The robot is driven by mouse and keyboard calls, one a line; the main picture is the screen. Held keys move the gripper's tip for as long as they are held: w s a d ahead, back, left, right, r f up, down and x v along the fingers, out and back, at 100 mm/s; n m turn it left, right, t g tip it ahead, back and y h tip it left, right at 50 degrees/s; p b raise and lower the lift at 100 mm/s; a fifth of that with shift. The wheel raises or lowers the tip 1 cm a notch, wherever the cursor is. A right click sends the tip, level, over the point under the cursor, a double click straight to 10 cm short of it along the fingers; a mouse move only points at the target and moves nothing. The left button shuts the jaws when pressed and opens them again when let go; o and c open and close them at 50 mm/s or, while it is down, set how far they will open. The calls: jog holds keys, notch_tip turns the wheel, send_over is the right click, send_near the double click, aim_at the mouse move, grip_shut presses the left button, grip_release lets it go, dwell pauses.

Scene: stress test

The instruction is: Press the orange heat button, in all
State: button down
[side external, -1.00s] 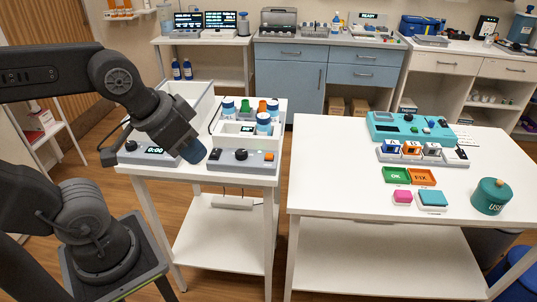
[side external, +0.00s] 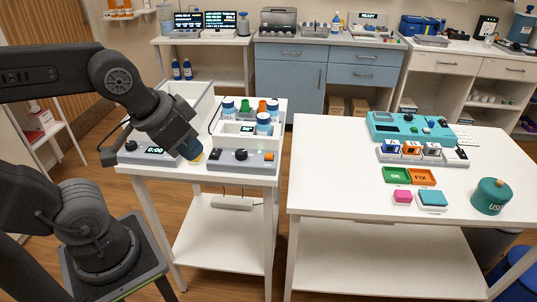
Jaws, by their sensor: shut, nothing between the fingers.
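A small orange button (side external: 269,156) sits at the right end of a low grey device (side external: 228,165), right of its black knob (side external: 241,154), on the left white table. I cannot read any label on it. My gripper (side external: 196,156) points down at the left of that device, near the timer unit, well left of the orange button and apart from it. Its blue end with a yellow tip shows below the dark wrist. The fingers are small and partly hidden, but they appear closed with nothing held.
A timer unit reading 0:00 (side external: 155,150) stands left of the device. A white rack (side external: 232,128) with blue-capped jars (side external: 264,122) stands behind it. The right table (side external: 340,185) holds a teal device (side external: 410,127), OK and FIX trays and a green canister (side external: 491,196).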

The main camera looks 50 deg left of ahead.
dwell(0.8)
jog(key=m+t+h, duration=0.1)
jog(key=m+t, duration=0.2)
jog(key=m, duration=0.8)
send_over(269, 156)
notch_tip(269, 156, down, 7)
jog(key=shift+f, duration=4.35)
